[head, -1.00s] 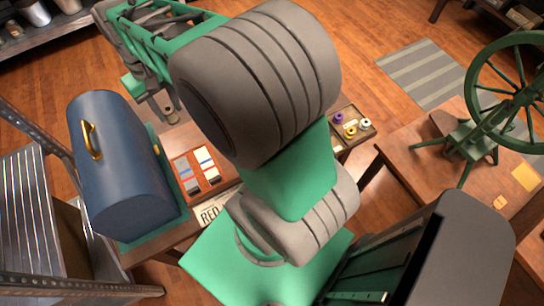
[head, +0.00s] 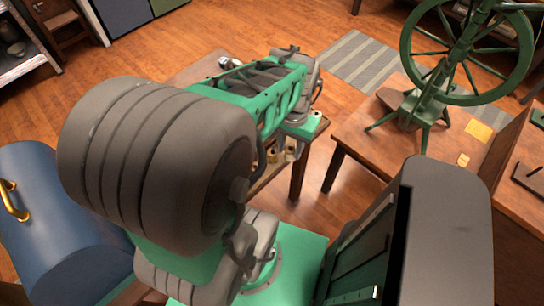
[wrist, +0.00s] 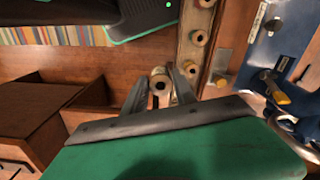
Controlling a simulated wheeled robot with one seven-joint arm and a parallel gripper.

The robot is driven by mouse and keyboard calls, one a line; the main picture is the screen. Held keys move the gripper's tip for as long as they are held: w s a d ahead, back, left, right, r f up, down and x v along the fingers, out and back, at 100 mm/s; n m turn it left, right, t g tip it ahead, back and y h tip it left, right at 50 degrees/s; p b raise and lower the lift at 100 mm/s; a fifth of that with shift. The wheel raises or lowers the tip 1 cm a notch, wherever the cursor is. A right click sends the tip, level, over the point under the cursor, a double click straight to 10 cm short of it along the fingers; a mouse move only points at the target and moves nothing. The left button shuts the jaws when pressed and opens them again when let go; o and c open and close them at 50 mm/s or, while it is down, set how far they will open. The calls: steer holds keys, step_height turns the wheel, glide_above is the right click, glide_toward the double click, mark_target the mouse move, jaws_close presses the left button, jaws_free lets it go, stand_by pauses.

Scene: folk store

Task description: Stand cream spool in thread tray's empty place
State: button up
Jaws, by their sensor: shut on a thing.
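A cream spool (wrist: 160,80) is between the two fingers of my gripper (wrist: 159,88) in the wrist view, its round end with a dark hole showing. My gripper is shut on it. The thread tray (wrist: 186,88) is a narrow wooden strip just right of the gripper, with several spools (wrist: 199,38) in a row. The held spool appears apart from the tray, left of its near end. I cannot tell the height between them or pick out the empty place. In the head view my arm hides most of the tray, and small spools (head: 262,156) show beneath it.
A blue object with metal parts (wrist: 285,60) stands right of the tray in the wrist view. Wooden drawer-like boxes (wrist: 60,110) are at left. In the head view a green spinning wheel (head: 440,70) stands on the right table, and a blue domed case (head: 50,210) is at left.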

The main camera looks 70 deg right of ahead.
steer(key=w+d+f, duration=0.1)
steer(key=d+f, duration=0.2)
steer(key=d, duration=0.1)
steer(key=w+d+f, duration=0.1)
steer(key=d+f, duration=0.2)
steer(key=d, duration=0.1)
steer(key=w+d+f+p, duration=0.1)
steer(key=d+f, duration=0.2)
steer(key=d, duration=0.1)
steer(key=shift+w, duration=0.4)
step_height(320, 180, down, 3)
steer(key=shift+d+f+p, duration=0.15)
steer(key=shift+f+p, duration=0.05)
steer(key=shift+p, duration=0.25)
steer(key=shift+f, duration=0.1)
steer(key=shift+f, duration=0.15)
steer(key=o, duration=0.9)
